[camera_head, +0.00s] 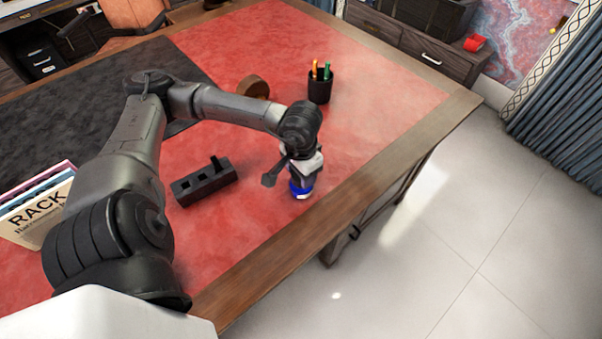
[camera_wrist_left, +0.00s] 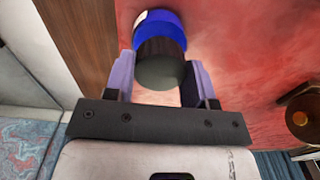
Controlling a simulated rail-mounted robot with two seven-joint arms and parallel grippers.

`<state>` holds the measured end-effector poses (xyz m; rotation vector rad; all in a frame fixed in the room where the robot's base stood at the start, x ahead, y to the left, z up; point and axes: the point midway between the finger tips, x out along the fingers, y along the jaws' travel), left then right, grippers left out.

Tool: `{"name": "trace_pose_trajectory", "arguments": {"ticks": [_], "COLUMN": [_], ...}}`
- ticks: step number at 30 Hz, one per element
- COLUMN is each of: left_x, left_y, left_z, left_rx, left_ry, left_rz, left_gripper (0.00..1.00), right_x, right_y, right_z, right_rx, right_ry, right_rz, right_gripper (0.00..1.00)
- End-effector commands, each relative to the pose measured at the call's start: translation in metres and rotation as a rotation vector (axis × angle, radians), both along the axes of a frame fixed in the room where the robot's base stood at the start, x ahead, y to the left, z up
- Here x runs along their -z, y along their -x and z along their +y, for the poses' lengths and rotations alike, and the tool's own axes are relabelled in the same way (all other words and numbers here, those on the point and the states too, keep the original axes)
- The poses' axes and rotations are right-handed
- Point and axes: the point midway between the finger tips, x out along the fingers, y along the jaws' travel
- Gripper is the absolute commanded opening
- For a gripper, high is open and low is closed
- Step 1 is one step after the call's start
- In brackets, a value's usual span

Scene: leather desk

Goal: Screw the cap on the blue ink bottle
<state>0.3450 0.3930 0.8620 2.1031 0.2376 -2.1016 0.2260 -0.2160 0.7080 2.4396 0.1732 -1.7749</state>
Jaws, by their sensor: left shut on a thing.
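The blue ink bottle (camera_head: 301,190) stands on the red leather desk near its right edge, just under my left gripper (camera_head: 303,178). In the left wrist view the bottle's blue body (camera_wrist_left: 160,28) shows at the top. A dark cap (camera_wrist_left: 160,70) with a grey-green top covers part of it. My left gripper (camera_wrist_left: 160,82) has a finger on each side of the cap and is shut on it. The cap is lined up with the bottle, but I cannot tell whether it is seated on the neck. My right gripper is not in view.
A black slotted holder (camera_head: 203,183) lies left of the bottle. A black pen cup (camera_head: 320,88) and a round brown object (camera_head: 253,87) stand farther back. Books (camera_head: 38,215) are at the far left. The wooden desk edge (camera_head: 345,205) is close on the bottle's right.

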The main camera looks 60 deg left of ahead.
Motion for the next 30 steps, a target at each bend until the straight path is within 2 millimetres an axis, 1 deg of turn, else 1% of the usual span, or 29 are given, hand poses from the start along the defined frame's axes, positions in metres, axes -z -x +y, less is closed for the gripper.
{"name": "trace_pose_trajectory", "arguments": {"ticks": [1,6,20,23,30], "left_x": [0.002,0.002,0.002,0.003,0.004], "left_y": [0.0,0.0,0.0,0.0,0.0], "left_z": [0.0,0.0,0.0,0.0,0.0], "left_rx": [0.023,0.08,0.105,0.152,0.32], "left_ry": [-0.001,0.0,-0.001,-0.001,-0.002], "left_rz": [0.0,0.001,0.002,0.001,0.001], "left_gripper": [0.28,0.28,0.28,0.28,0.28], "right_x": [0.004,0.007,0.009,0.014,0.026], "right_y": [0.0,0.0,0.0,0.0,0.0], "right_z": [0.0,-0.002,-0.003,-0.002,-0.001], "right_rx": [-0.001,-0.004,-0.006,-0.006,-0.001], "right_ry": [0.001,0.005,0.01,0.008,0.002], "right_rz": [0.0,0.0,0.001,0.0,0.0], "right_gripper": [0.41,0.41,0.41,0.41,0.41]}}
